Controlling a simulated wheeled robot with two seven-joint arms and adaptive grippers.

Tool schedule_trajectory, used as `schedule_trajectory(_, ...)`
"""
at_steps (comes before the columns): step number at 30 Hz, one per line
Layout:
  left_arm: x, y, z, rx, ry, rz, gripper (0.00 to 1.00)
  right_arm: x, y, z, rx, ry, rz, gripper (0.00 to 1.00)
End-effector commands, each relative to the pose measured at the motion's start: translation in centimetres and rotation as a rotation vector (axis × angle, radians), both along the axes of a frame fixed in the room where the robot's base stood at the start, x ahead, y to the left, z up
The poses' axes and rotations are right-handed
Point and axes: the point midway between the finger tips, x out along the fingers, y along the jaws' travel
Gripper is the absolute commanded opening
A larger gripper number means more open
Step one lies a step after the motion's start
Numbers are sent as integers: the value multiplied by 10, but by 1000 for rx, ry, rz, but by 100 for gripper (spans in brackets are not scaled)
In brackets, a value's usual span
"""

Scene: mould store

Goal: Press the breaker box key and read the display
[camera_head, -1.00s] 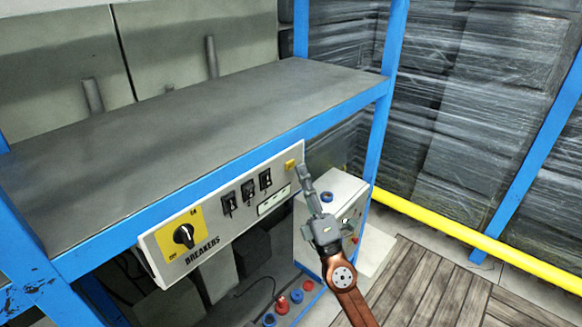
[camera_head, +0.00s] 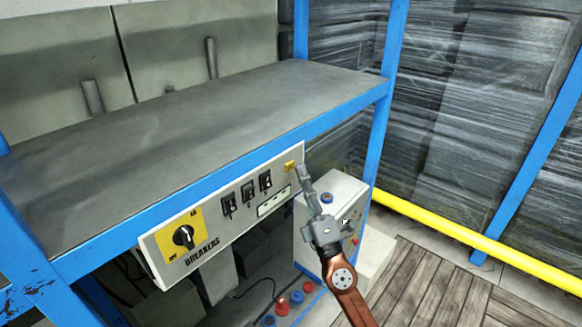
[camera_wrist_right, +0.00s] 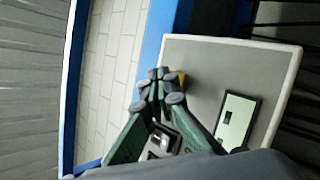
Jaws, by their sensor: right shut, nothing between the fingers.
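The breaker box (camera_head: 222,218) is a pale panel marked BREAKERS on the front edge of the blue shelf. It has a black rotary switch (camera_head: 184,236) on a yellow plate, several black breakers (camera_head: 248,194), a small display (camera_head: 274,200) and a yellow key (camera_head: 290,166) at its upper right. My right gripper (camera_head: 301,170) is shut and empty, its tips just right of and below the key in the head view. In the right wrist view the fingertips (camera_wrist_right: 160,82) partly cover the yellow key (camera_wrist_right: 181,79); contact cannot be told. The display (camera_wrist_right: 237,118) shows no readable text. My left gripper is out of view.
A blue-framed shelf (camera_head: 180,115) with a bare grey top spans above the box. A white control box (camera_head: 335,190) with a blue button stands behind my right gripper. Red and blue buttons (camera_head: 282,304) lie low down. A yellow rail (camera_head: 450,235) runs at right.

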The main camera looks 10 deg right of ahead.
Motion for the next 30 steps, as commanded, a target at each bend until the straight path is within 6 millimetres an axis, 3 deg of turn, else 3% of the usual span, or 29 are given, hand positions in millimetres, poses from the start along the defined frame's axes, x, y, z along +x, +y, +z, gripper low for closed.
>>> schedule_trajectory(30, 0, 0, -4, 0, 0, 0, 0, 7, 6, 0, 0, 0, 0, 0)
